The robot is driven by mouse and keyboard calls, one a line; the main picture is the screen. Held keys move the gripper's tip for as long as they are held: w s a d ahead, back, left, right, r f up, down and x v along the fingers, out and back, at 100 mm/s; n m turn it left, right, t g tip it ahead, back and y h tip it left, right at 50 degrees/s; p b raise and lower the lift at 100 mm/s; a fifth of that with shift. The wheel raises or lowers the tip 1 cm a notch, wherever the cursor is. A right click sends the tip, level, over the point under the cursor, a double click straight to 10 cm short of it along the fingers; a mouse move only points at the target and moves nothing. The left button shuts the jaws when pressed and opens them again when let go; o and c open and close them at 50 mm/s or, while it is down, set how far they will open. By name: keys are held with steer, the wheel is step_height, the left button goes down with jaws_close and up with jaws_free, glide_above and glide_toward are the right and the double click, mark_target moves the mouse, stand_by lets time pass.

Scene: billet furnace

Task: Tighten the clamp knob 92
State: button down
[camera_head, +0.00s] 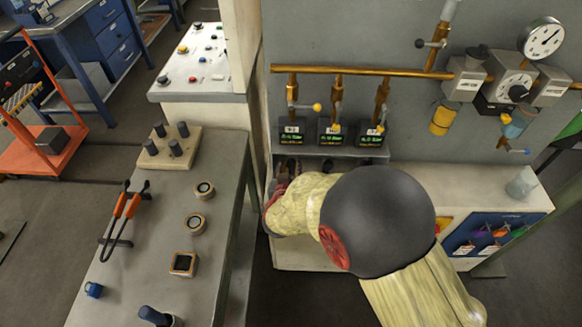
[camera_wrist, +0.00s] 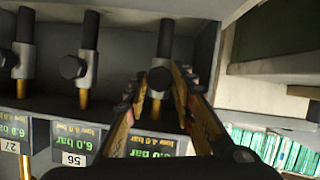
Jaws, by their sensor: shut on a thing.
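In the wrist view, my gripper (camera_wrist: 157,84) has its two fingers on either side of the rightmost dark clamp knob (camera_wrist: 160,79) and is shut on it. This knob sits on a grey clamp around a dark vertical rod. Its display reads 6.0 bar (camera_wrist: 151,147); its number tag is hidden behind my gripper, so I cannot read 92. Two similar knobs stand left of it, a middle one (camera_wrist: 72,67) above tag 56 (camera_wrist: 74,159) and a far-left one (camera_wrist: 8,58) above tag 27 (camera_wrist: 10,146). In the head view, my gripper (camera_head: 283,172) reaches under the shelf, partly hidden.
Three display boxes (camera_head: 331,132) stand above my gripper, below a copper pipe (camera_head: 350,70) with valves. A grey bench (camera_head: 150,228) with orange-handled tongs (camera_head: 121,215) is at left. In the wrist view, a pale shelf (camera_wrist: 275,62) is close on the right.

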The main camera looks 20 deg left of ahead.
steer(key=shift+m+y+b, duration=0.3)
steer(key=shift+m+b, duration=0.1)
steer(key=c, duration=1.5)
jaws_free()
steer(key=v, duration=1.2)
steer(key=shift+r, duration=0.1)
